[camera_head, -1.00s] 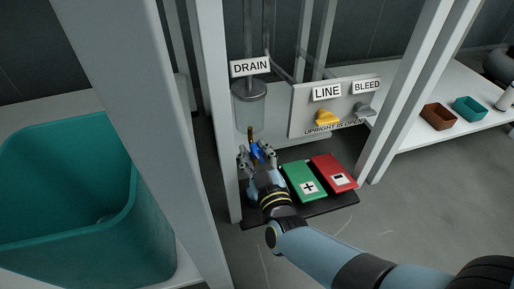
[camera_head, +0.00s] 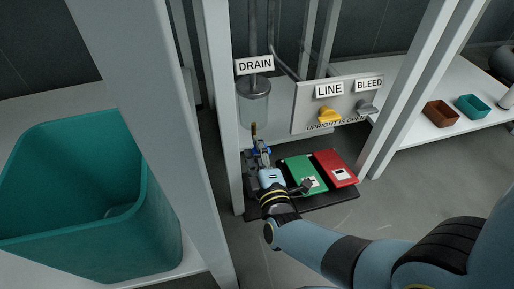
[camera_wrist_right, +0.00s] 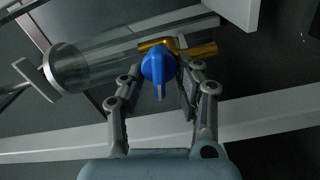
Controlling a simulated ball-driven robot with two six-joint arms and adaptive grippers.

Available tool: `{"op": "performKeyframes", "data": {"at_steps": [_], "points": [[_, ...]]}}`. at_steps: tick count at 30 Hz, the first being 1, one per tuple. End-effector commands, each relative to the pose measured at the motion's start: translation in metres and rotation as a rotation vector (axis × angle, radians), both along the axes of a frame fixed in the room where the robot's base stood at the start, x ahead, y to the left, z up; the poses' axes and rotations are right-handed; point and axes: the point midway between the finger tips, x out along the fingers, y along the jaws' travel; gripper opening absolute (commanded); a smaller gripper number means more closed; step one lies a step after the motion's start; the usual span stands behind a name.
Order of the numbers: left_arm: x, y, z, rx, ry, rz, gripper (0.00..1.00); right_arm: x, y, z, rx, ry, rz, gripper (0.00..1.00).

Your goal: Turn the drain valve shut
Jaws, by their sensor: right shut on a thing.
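The drain unit is a clear cylinder (camera_head: 254,108) under a DRAIN sign (camera_head: 254,65), with a brass outlet (camera_head: 254,130) below it. The drain valve's blue handle (camera_head: 262,150) is at that outlet. In the right wrist view the blue handle (camera_wrist_right: 158,66) sits between my fingers, in front of the brass pipe (camera_wrist_right: 195,49). My right gripper (camera_head: 259,157) is shut on the blue handle, reaching up from below; its fingers (camera_wrist_right: 156,85) also show in the wrist view. The handle's exact angle is hard to tell. My left gripper is out of view.
A panel holds a yellow LINE valve (camera_head: 329,115) and a grey BLEED valve (camera_head: 366,107). A green pad (camera_head: 300,168) and a red pad (camera_head: 335,165) lie on a dark base beside my right wrist. White posts (camera_head: 215,130) flank the unit; a teal bin (camera_head: 150,235) stands left.

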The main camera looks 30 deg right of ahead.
Motion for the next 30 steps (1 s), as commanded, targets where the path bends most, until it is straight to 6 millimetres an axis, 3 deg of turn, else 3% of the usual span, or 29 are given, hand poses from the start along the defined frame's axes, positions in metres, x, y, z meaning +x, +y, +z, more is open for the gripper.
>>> {"op": "performKeyframes", "data": {"at_steps": [12,30], "points": [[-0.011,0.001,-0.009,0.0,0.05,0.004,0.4,-0.001,0.0,-0.003,-0.202,0.053,0.0,0.0],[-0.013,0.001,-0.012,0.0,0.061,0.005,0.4,-0.001,0.0,-0.004,-0.238,0.064,0.001,0.0]]}}
